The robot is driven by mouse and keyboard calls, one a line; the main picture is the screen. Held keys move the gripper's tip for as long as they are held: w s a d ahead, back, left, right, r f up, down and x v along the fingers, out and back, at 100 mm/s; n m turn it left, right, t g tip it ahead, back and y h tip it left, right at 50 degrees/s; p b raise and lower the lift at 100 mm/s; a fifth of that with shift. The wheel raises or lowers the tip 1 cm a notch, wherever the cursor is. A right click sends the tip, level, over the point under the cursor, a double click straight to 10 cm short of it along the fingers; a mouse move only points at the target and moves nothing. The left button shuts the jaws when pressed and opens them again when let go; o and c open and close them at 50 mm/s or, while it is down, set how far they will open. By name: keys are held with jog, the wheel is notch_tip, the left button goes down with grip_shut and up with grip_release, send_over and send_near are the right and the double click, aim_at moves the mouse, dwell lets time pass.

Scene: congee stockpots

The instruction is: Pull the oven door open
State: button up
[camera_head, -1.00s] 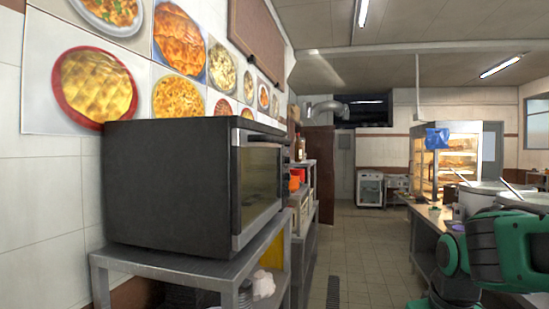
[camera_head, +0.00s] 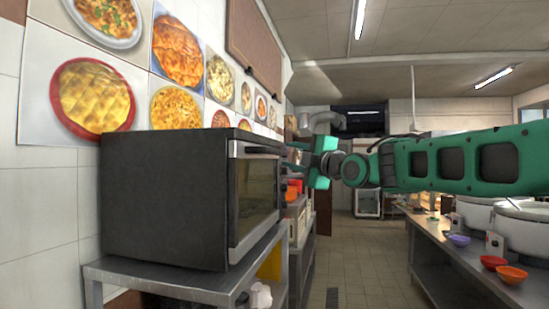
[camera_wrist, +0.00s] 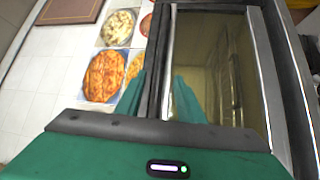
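The oven (camera_head: 165,195) is a dark box on a metal table in the head view, and its glass door (camera_head: 257,195) is shut. The door's handle (camera_head: 262,150) is a bar along the top edge of the door. In the wrist view the door glass (camera_wrist: 215,70) fills the right half, with the dark strip and handle edge (camera_wrist: 158,60) left of it. My green gripper (camera_head: 308,164) is just right of the oven front, its fingers apart and empty. In the wrist view its fingers (camera_wrist: 158,98) point toward the door's handle side. Contact with the handle is not visible.
The oven stands on a metal table (camera_head: 165,283) against the tiled wall with food posters. Shelves (camera_head: 298,225) with bins stand behind it. A counter (camera_head: 440,262) with bowls and pots is at the right. The floor aisle (camera_head: 360,270) between is clear.

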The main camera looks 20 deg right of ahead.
aim_at(278, 153)
jog(key=x, duration=0.9)
jog(key=shift+f, duration=0.1)
grip_shut()
